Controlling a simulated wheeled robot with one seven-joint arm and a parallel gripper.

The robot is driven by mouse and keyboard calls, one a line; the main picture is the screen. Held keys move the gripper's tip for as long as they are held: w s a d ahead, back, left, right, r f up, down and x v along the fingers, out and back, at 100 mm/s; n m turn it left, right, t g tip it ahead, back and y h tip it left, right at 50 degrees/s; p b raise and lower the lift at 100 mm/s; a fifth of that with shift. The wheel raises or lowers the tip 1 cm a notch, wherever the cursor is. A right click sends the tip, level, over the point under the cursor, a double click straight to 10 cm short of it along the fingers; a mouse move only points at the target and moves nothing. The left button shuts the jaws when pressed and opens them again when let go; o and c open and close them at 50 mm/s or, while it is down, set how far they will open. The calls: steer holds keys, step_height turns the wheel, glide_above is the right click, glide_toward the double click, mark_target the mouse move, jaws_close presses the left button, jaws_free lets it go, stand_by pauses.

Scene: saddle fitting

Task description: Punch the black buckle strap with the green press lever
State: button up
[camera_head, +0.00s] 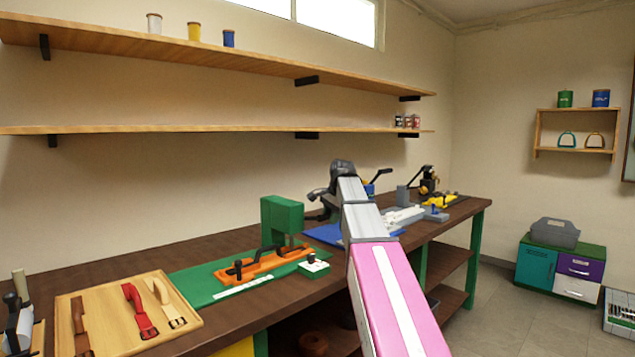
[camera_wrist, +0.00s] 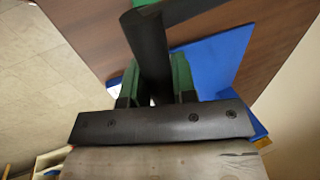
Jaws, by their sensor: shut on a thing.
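The green press (camera_head: 282,216) stands on the bench at the back of a green mat. In front of it an orange fixture (camera_head: 250,269) holds a black strap-like piece (camera_head: 268,250) that runs towards the press. My gripper (camera_head: 322,203) is just right of the press, at about its top height. In the wrist view my gripper (camera_wrist: 157,75) is shut on a dark bar, the press lever (camera_wrist: 152,45), between its two green-tinted fingers. The lever's joint with the press and the punch end are hidden in the head view.
A wooden board (camera_head: 110,330) with brown, red and cream straps lies at the left. A white block (camera_head: 313,268) sits beside the orange fixture. A blue mat (camera_head: 325,234) and more tools lie farther right, partly behind my arm. Shelves run above the bench.

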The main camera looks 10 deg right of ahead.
steer(key=shift+s+d+f, duration=0.1)
steer(key=shift+s+f, duration=0.15)
steer(key=shift+f, duration=0.2)
steer(key=shift+s+d+f, duration=0.1)
steer(key=shift+s+f, duration=0.1)
steer(key=shift+f, duration=1.4)
steer(key=shift+o, duration=0.8)
steer(key=shift+f, duration=0.4)
steer(key=shift+w+r, duration=0.15)
steer(key=shift+r, duration=1.45)
steer(key=shift+c, duration=0.8)
steer(key=shift+r, duration=0.15)
